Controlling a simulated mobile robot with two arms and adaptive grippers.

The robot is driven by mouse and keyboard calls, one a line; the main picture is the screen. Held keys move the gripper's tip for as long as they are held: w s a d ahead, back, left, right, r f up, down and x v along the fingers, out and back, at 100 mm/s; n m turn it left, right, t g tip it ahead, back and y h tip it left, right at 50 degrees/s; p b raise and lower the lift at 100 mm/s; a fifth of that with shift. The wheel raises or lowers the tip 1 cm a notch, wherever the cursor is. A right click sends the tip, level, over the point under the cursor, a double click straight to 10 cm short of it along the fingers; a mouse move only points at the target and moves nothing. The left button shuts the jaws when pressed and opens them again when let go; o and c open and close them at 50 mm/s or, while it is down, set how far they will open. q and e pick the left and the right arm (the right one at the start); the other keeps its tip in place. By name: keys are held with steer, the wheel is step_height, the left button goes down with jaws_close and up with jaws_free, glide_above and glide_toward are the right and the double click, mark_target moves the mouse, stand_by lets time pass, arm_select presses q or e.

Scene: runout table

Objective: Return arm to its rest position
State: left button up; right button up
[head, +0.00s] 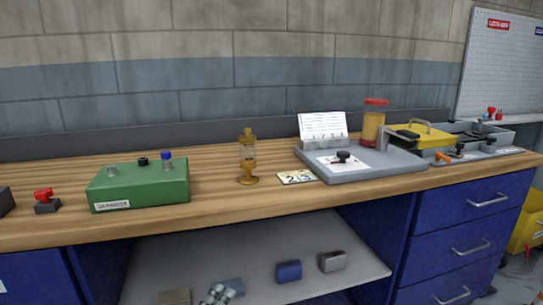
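Neither of my arms can be made out for certain in the head view, and I see no clear gripper fingers. A small pale and dark patterned piece (217,294) shows at the bottom edge, in front of the lower shelf. It is cut off by the frame, and I cannot tell what it is. The wooden bench top (240,207) runs across the whole view.
A green box (138,190) with knobs stands at left by a red-knobbed block (46,203). A brass oiler (247,160) stands mid-bench. A grey plate (385,168), red-capped bottle (374,124) and yellow box (423,137) are right. The shelf (325,292) holds several small blocks.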

arm_select(q)
steer(key=s+a+f+n+g+y, duration=0.35)
steer(key=a+f+n+y, duration=0.2)
steer(key=f+n, duration=0.3)
steer(key=s+a+f+n+g+y, duration=0.2)
steer(key=s+a+f+n+y, duration=0.35)
steer(key=f, duration=0.45)
steer(key=s+f+n+g+h+p, duration=0.1)
steer(key=s+f+n+g+p, duration=0.35)
steer(key=s+f, duration=0.7)
steer(key=s+f+n+g+h+p, duration=0.1)
steer(key=s+f+n+g+p, duration=0.35)
steer(key=s, duration=1.15)
steer(key=s+a+f+m+g+p, duration=0.1)
steer(key=s+f+p, duration=0.3)
steer(key=s+p, duration=0.5)
steer(key=s, duration=0.3)
steer(key=shift+a+m+g, duration=0.25)
steer(key=shift+m+g, duration=0.05)
steer(key=shift+g, duration=0.05)
arm_select(e)
steer(key=s+d+f+g, duration=0.1)
steer(key=s+f, duration=0.2)
steer(key=s, duration=0.7)
steer(key=s+d+f, duration=0.2)
steer(key=s+f, duration=0.2)
steer(key=s, duration=0.5)
steer(key=shift+s+d+g, duration=0.15)
steer(key=shift+s+g, duration=0.2)
steer(key=shift+g, duration=0.05)
